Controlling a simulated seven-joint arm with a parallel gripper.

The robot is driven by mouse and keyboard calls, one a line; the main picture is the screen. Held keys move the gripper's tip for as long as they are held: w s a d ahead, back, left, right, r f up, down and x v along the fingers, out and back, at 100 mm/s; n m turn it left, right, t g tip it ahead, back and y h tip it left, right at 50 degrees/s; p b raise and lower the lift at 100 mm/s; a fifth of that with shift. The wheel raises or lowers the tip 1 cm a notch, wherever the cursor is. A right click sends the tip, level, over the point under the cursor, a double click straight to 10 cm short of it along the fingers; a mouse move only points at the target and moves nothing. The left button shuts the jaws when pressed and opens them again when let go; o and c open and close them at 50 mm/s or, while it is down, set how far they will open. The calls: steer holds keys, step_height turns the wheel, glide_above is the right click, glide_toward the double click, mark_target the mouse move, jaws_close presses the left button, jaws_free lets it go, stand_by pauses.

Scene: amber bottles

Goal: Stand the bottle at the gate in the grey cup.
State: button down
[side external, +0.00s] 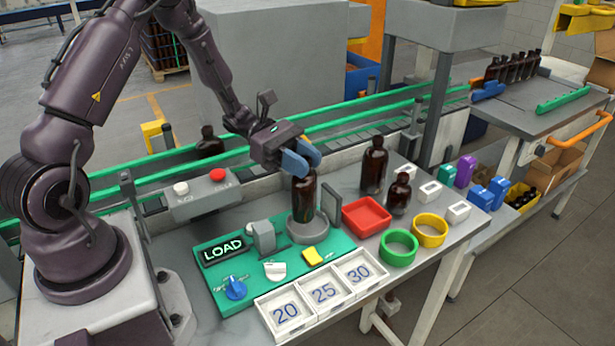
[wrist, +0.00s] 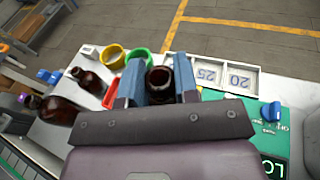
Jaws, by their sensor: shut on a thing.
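My gripper (side external: 300,160) has blue fingers and is shut on the upper part of an amber bottle (side external: 303,198). The bottle is upright, and its lower end is at the grey cup (side external: 308,232); I cannot tell whether its base rests on the cup's floor. In the wrist view the held bottle's dark open mouth (wrist: 160,78) shows between the two fingers (wrist: 160,88). The cup is hidden there. Another amber bottle (side external: 209,145) stands at the conveyor on the left, partly hidden by its green rail.
A tall amber bottle (side external: 374,166) and a shorter one (side external: 399,194) stand right of the cup, near a red tray (side external: 366,226). Green (side external: 399,260) and yellow rings (side external: 430,243) lie in front. A grey block (side external: 264,238) and an upright plate (side external: 331,203) flank the cup closely.

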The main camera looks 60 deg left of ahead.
steer(key=shift+w+f, duration=0.2)
steer(key=shift+f, duration=0.05)
steer(key=shift+w+f, duration=0.2)
steer(key=shift+f, duration=1.7)
steer(key=c, duration=0.9)
jaws_free()
steer(key=shift+o, duration=0.2)
